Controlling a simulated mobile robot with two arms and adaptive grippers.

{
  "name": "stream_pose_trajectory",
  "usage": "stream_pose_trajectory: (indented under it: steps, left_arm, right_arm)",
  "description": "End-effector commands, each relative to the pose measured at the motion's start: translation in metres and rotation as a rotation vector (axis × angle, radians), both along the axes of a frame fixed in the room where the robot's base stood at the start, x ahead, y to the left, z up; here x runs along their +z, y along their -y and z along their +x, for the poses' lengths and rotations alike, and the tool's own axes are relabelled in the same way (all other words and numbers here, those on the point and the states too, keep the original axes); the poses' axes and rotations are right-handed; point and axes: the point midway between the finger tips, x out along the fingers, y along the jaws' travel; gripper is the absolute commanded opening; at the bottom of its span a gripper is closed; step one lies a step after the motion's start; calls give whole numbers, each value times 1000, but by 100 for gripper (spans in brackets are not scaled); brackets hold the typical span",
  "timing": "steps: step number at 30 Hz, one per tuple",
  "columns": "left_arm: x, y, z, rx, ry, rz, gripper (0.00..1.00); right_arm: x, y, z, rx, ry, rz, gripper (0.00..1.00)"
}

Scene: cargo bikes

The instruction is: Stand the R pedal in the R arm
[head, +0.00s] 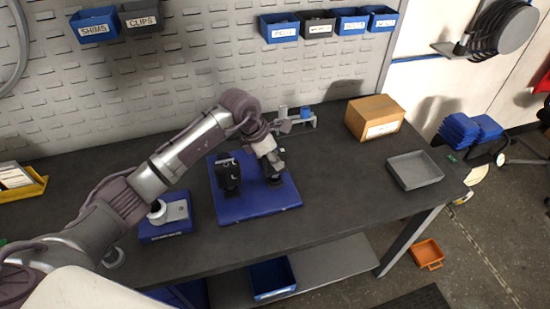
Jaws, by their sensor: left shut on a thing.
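My left gripper (272,163) points down over the right part of a blue base plate (258,207) on the dark bench. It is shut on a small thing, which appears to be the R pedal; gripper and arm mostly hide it. A dark part (275,180) shows just under the fingers, probably the R arm's holder; I cannot tell whether the pedal touches it. A black upright block (228,176) stands on the plate's left half, apart from the gripper. My right gripper is not in view.
A blue plate (166,232) with a grey round part lies left on the bench (330,210). A small grey rack (298,124) stands behind the gripper. A cardboard box (374,116) and a grey tray (415,170) are at the right.

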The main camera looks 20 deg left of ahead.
Motion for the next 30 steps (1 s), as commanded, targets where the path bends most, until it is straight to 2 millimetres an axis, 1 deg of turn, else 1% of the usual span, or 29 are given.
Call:
stream_pose_trajectory:
  steps: [18, 24, 25, 27, 30]
  left_arm:
    - [-8, 0, 0, 0, 1, 0, 0]
    - [-7, 0, 0, 0, 1, 0, 0]
    - [-7, 0, 0, 0, 1, 1, 26]
    - [-7, 0, 0, 0, 0, 0, 37]
    - [-7, 0, 0, 0, 0, 0, 52]
  right_arm:
    - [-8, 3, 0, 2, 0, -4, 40]
    - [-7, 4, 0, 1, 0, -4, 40]
    - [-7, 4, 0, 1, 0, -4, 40]
    - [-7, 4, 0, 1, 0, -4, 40]
    - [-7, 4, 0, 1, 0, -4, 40]
